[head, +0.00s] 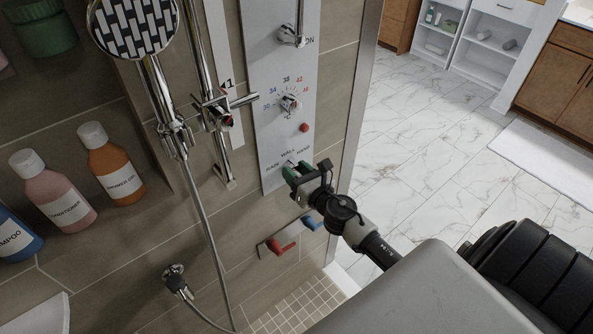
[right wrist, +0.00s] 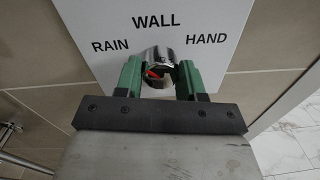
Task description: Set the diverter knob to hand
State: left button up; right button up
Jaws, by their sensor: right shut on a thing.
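The diverter knob is a small chrome knob (right wrist: 158,58) with a red mark, low on a pale wall panel (head: 276,140). RAIN is printed to its left, WALL above it and HAND to its right. The red mark lies left of the knob's middle, slanting; I cannot tell exactly which label it points at. My right gripper (right wrist: 157,82) is shut on the knob, a green finger on each side. In the head view my right gripper (head: 298,174) hides most of the knob. My left gripper is not in view.
Above on the panel are a temperature dial (head: 290,103), a red button (head: 304,127) and a chrome lever (head: 292,36). Red (head: 283,246) and blue (head: 312,222) levers sit below. A hand shower (head: 133,25) and hose hang left. Bottles (head: 115,165) stand on a shelf. Marble floor is open at right.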

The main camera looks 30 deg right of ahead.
jog(key=m, duration=0.5)
jog(key=shift+r+p, duration=0.1)
jog(key=shift+p, duration=0.3)
jog(key=m+p, duration=0.1)
jog(key=m, duration=0.4)
jog(key=shift+m+y, duration=0.3)
jog(key=shift+m, duration=0.1)
jog(key=m+p, duration=0.1)
jog(key=m, duration=0.4)
jog(key=m+p, duration=0.1)
jog(key=m, duration=0.3)
jog(key=shift+m+p, duration=0.35)
jog(key=shift+m, duration=0.05)
jog(key=shift+y, duration=0.3)
jog(key=o, duration=0.9)
jog(key=shift+d, duration=0.1)
jog(key=shift+s, duration=0.15)
